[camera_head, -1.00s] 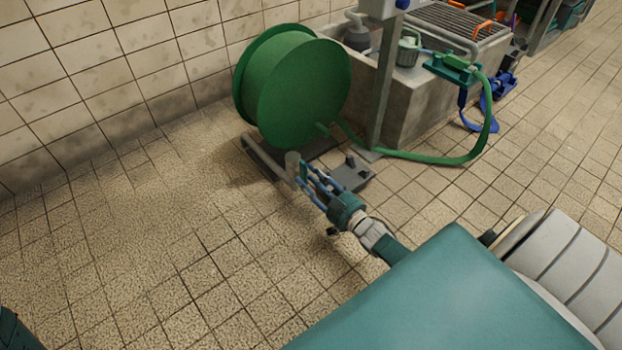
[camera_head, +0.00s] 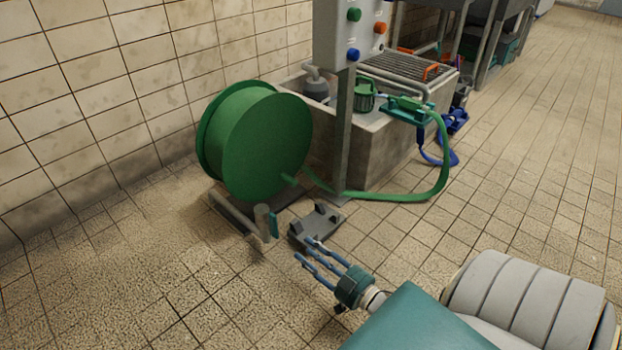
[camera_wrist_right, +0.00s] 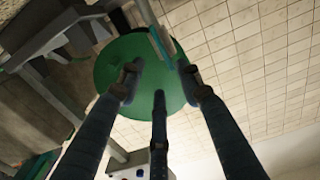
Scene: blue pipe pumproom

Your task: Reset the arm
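My right gripper (camera_head: 312,258) is in the lower middle of the head view, at the end of my teal and white arm. Its blue fingers are spread and nothing is between them. They point up and left toward the foot of the green hose reel (camera_head: 262,145), near a grey bracket (camera_head: 316,226) on the floor. In the right wrist view the fingers (camera_wrist_right: 158,85) are apart, with the reel (camera_wrist_right: 125,65) beyond them. A grey post with a teal handle (camera_head: 273,223) stands in front of the reel. My left gripper is not in view.
A concrete basin (camera_head: 385,140) stands behind the reel. A control box (camera_head: 352,35) with coloured buttons is on a grey post. A green hose (camera_head: 400,196) loops over the floor. The tiled floor (camera_head: 130,290) is clear at the left and right.

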